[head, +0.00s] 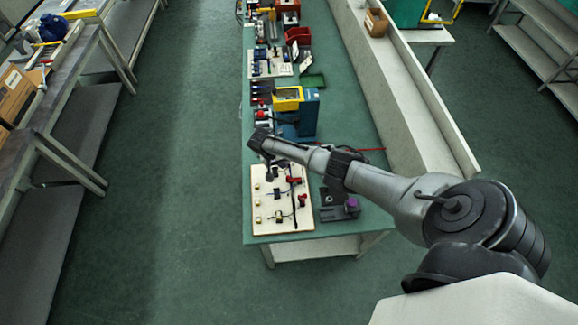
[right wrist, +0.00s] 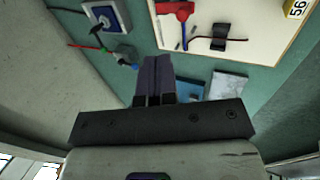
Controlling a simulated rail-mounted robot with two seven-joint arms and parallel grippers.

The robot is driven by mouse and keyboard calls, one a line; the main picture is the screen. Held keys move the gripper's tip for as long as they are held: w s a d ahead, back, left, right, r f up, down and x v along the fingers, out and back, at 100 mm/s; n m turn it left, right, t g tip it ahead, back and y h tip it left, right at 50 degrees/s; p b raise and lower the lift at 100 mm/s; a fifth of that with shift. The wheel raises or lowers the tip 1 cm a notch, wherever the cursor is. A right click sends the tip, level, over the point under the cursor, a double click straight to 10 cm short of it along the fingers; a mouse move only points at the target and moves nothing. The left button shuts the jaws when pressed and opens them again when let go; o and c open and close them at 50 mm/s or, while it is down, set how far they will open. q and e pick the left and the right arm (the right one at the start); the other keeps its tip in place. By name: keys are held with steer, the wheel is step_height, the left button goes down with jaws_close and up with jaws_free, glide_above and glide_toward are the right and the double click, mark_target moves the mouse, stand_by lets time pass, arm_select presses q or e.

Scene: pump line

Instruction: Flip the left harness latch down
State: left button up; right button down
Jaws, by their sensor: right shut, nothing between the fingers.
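A pale harness board (head: 268,232) lies at the near end of the green table, with red latch-like parts (head: 302,201) at its right side and small yellow blocks (head: 257,203) at its left. I cannot tell which part is the left latch. In the right wrist view, the board (right wrist: 258,18) shows at top right with a red part (right wrist: 182,9) and a black clip (right wrist: 222,44) on a cable. My right gripper (right wrist: 157,62) is shut and empty. In the head view, my right gripper (head: 260,143) hangs over the board's far edge, apart from the latches. My left gripper is out of view.
A blue machine with a yellow frame (head: 288,98) stands just beyond the board. A dark fixture with a purple knob (head: 351,203) sits right of it. A pale raised ledge (head: 405,90) runs along the table's right side. The floor aisle at left is clear.

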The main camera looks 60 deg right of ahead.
steer(key=shift+w+v, duration=0.25)
steer(key=shift+v, duration=1.9)
steer(key=shift+a+f, duration=0.15)
